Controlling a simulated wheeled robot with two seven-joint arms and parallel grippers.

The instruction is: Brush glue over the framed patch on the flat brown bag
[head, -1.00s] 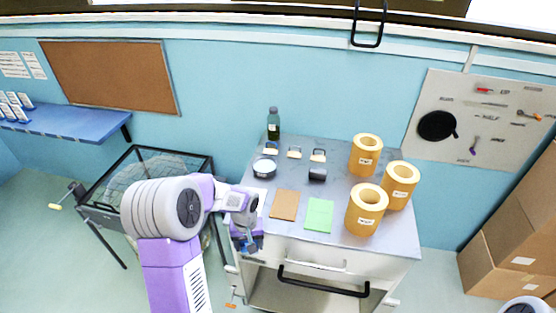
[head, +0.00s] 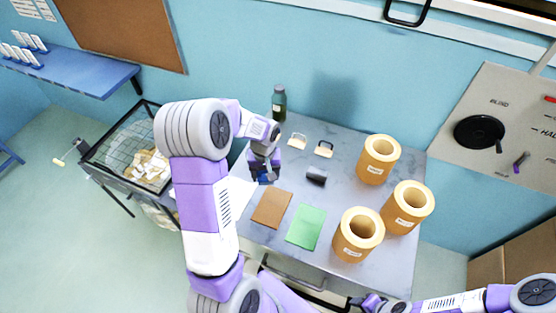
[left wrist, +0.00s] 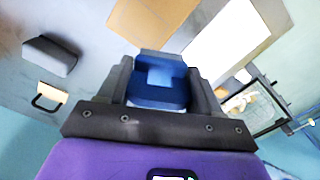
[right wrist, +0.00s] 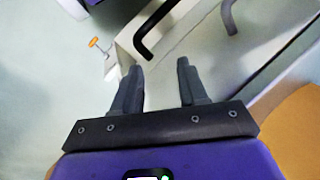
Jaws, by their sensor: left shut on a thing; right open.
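The flat brown bag (head: 271,209) lies on the grey cabinet top (head: 330,253); its framed patch cannot be made out at this size. My left gripper (head: 264,172) is above the cabinet top, just behind the bag and apart from it. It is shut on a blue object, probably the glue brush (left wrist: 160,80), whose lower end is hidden. The brown sheet at the top of the left wrist view is probably the bag (left wrist: 155,18). The glue bowl is hidden behind my left gripper. My right gripper (right wrist: 157,72) is open and empty, low in front of the cabinet.
A green sheet (head: 306,227) lies right of the bag, a white sheet (head: 232,196) left of it. Three kraft rolls (head: 379,160) stand on the right. A dark block (head: 316,176), small handled items (head: 323,149) and a green bottle (head: 279,104) are behind. A wire-topped bin (head: 130,150) stands left.

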